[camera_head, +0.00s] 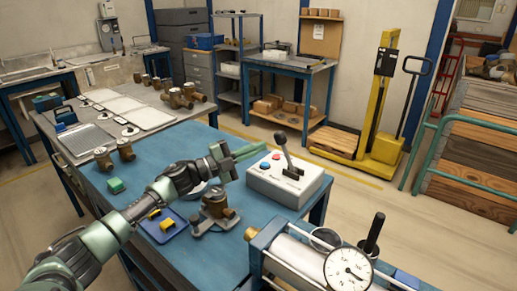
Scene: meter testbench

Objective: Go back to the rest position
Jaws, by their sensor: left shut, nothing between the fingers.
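My left arm comes in from the lower left and reaches over the blue table. My left gripper (247,152) is shut and empty, with its green fingers pointing right. It hangs above the table, just left of and above the grey control box (287,178), which has red and blue buttons and a black-handled lever (286,154). From this view I cannot tell how far the fingers are from the box. A brass meter (216,205) stands on a grey fixture below the gripper. My right gripper is not in view.
A testbench with a pressure gauge (348,268) and a black handle fills the lower right. A blue tray (163,226) with a yellow piece and a green block (115,185) lie near my forearm. Brass fittings (181,98) stand further back. Open floor lies right of the table.

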